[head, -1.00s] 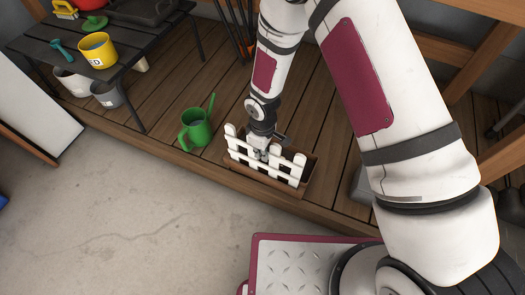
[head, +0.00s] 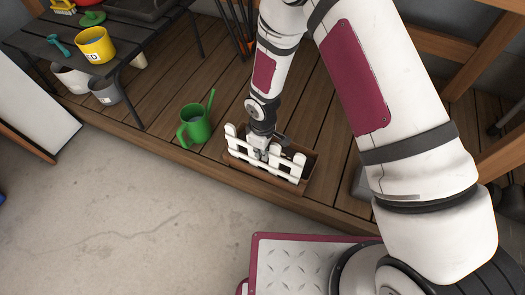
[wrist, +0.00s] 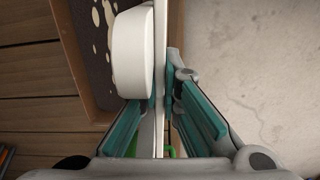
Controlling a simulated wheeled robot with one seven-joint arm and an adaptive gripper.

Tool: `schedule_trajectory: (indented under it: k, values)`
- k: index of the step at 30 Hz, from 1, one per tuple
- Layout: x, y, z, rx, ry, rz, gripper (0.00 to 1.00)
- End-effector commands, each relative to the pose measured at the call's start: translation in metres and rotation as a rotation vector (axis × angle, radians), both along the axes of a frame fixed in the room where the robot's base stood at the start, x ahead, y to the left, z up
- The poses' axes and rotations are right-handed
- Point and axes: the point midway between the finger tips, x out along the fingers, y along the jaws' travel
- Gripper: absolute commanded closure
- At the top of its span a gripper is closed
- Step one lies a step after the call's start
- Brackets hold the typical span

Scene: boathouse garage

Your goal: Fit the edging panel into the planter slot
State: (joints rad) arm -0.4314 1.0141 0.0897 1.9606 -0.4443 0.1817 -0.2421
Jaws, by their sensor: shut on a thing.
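The white picket edging panel (head: 283,172) stands upright along the front side of the brown planter (head: 309,167) in the head view. My gripper (head: 259,153) is shut on the panel near its left half. In the wrist view, my gripper (wrist: 150,110) has its teal pads on both sides of the thin white panel (wrist: 159,60), with a thick white part to its left. The planter (wrist: 75,60) lies left of the panel there, with dark soil in it. The slot is hidden behind the panel, so I cannot tell how deep the panel sits.
A green watering can (head: 194,124) stands left of the planter on the wooden deck (head: 150,110). A dark table (head: 60,55) with a yellow bucket (head: 95,45) stands at the upper left. The concrete floor (head: 120,220) in front is clear.

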Motion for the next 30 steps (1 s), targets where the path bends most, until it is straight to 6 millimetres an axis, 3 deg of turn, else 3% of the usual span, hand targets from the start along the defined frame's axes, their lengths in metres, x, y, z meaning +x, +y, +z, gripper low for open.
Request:
schedule_trajectory:
  k: [12,15,25,30]
  values:
    - [0.000,0.000,-0.004,0.000,0.000,0.000,1.00]
    - [0.000,0.000,-0.003,0.000,0.000,0.000,0.72]
    - [0.000,0.000,-0.003,0.000,0.000,0.000,0.71]
    - [0.001,0.000,0.012,0.001,-0.001,-0.001,0.71]
